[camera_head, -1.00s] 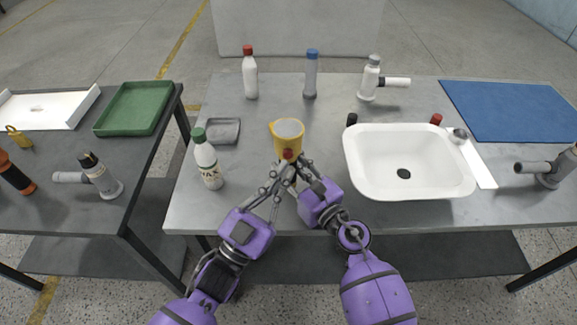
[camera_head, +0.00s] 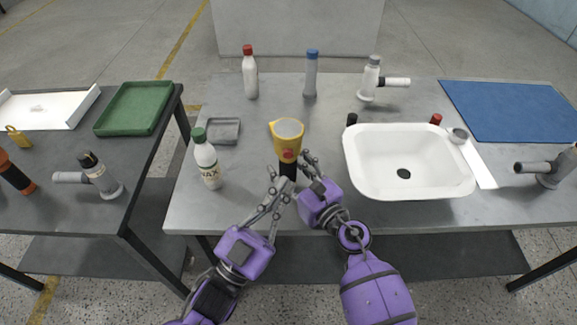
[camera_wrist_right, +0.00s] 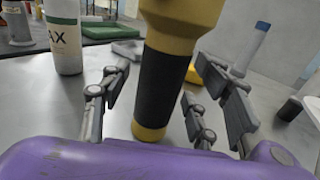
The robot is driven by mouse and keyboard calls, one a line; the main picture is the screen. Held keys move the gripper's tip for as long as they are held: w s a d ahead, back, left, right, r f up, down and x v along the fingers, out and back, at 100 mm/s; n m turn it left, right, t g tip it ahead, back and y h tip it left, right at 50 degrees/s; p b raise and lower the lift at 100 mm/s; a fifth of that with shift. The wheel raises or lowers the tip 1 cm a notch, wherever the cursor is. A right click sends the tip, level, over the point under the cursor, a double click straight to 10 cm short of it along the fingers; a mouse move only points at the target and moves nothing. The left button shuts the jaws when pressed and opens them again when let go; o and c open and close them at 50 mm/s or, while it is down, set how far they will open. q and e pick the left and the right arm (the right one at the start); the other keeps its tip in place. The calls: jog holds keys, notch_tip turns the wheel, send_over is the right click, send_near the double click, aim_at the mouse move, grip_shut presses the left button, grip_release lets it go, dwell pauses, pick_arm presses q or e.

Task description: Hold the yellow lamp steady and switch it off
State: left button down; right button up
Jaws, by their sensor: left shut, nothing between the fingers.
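The yellow lamp (camera_head: 288,140) stands upright near the front middle of the grey table, with a pale round lens on top, a red button on its near side and a black grip (camera_wrist_right: 158,95). I cannot tell whether it is lit. My left gripper (camera_head: 276,183) is shut and empty, just left of and nearer than the grip. My right gripper (camera_head: 308,164) is at the lamp's right in the head view. In the right wrist view my right gripper's fingers (camera_wrist_right: 155,88) are spread on either side of the black grip, with gaps visible.
A green-capped bottle (camera_head: 207,165) and a small grey tray (camera_head: 223,131) stand left of the lamp. A white basin (camera_head: 365,180) is to the right. Two bottles, red-capped (camera_head: 250,77) and blue-capped (camera_head: 311,77), stand behind. Bare tabletop lies around the lamp.

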jog(key=v, duration=1.2)
jog(key=shift+s, duration=0.1)
